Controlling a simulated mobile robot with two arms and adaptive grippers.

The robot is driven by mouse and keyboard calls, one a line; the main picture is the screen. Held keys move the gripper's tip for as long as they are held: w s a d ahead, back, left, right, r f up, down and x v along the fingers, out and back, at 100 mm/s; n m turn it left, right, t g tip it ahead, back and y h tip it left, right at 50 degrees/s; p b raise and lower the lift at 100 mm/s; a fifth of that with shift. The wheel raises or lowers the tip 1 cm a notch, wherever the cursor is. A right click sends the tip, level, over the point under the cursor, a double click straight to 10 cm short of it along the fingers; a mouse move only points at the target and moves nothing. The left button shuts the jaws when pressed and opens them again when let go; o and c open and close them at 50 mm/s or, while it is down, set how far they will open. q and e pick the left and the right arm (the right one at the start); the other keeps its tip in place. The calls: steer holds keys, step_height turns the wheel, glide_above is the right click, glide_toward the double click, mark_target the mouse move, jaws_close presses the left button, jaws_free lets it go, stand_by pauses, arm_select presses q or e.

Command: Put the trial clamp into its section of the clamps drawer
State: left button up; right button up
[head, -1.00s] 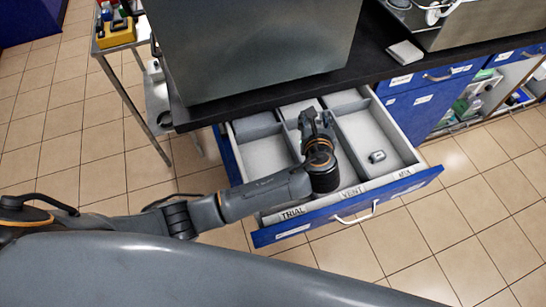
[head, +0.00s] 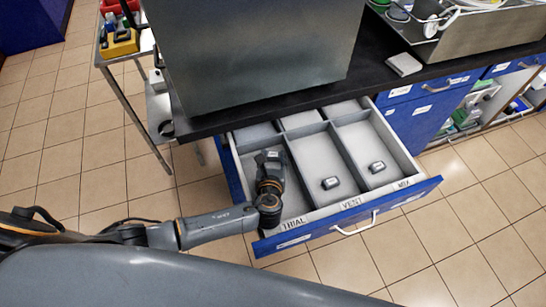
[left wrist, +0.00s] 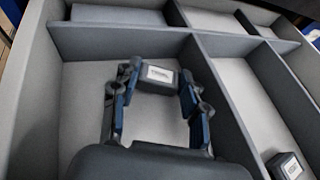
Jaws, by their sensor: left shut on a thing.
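The clamps drawer (head: 408,194) is pulled open, with front sections labelled TRIAL, VENT and MIX. My left gripper (head: 270,160) is over the TRIAL section (head: 297,198), the left one. In the left wrist view, its blue-padded fingers (left wrist: 158,100) are shut on the trial clamp (left wrist: 158,77), a small dark block with a white label. The clamp is within the outline of that section; whether it touches the floor I cannot tell. One clamp (head: 330,183) lies in the VENT section and another (head: 377,166) in the MIX section. My right gripper is not in view.
Dividers (head: 341,155) separate the sections, and the rear compartments look empty. A large grey metal box (head: 255,50) stands on the black counter above the drawer. A metal cart (head: 118,55) with a yellow item stands at the left. The tiled floor ahead is clear.

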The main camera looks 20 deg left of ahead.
arm_select(q)
steer(key=shift+f, duration=0.15)
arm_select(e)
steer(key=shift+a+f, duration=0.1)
arm_select(q)
steer(key=o, duration=0.5)
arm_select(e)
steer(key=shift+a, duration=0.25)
arm_select(q)
steer(key=shift+r, duration=0.2)
steer(key=shift+s+d, duration=0.1)
steer(key=shift+s, duration=0.3)
steer(key=v, duration=0.6)
steer(key=shift+s+r, duration=0.25)
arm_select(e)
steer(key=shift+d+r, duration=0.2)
arm_select(q)
steer(key=shift+d, duration=0.1)
